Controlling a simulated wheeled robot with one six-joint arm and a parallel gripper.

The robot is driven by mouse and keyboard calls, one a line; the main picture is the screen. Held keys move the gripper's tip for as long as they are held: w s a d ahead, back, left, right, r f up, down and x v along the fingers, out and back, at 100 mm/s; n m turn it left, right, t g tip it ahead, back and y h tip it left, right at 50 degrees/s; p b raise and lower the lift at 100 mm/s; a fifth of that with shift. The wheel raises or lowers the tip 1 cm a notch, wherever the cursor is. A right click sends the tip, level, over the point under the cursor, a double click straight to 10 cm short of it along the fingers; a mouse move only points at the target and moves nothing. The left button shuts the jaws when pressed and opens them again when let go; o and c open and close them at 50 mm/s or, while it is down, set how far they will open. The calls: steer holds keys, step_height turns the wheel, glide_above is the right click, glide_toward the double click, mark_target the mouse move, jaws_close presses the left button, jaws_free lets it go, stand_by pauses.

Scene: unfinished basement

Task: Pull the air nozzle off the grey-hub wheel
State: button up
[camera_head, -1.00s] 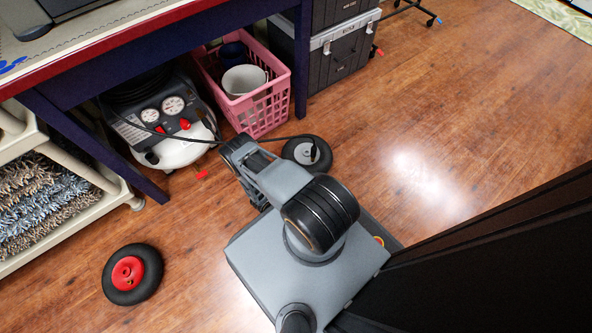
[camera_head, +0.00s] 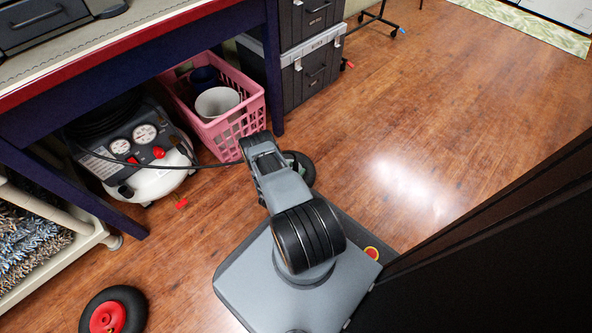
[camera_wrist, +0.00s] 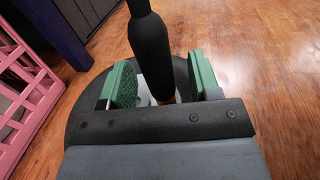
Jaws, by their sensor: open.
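The grey-hub wheel (camera_head: 304,166) lies on the floor in the head view, mostly hidden behind my arm. In the wrist view its dark tyre (camera_wrist: 84,100) shows below the gripper, with a bit of pale hub. The black air nozzle (camera_wrist: 150,48) stands up from the hub area, with a brass-coloured bit low down. My gripper (camera_wrist: 160,84) is open, with one green-padded finger on each side of the nozzle. A small gap shows beside the nozzle; contact is unclear. The joint of nozzle and wheel is mostly hidden by the gripper body.
A black hose (camera_head: 200,166) runs from the air compressor (camera_head: 140,160) to behind my arm. A pink basket (camera_head: 232,128) stands close left of the wheel, by a blue table leg (camera_head: 273,75). A red-hub wheel (camera_head: 132,300) lies lower left. Floor on the right is clear.

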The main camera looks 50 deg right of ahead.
steer(key=shift+d, duration=0.3)
jaws_close()
stand_by(0.7)
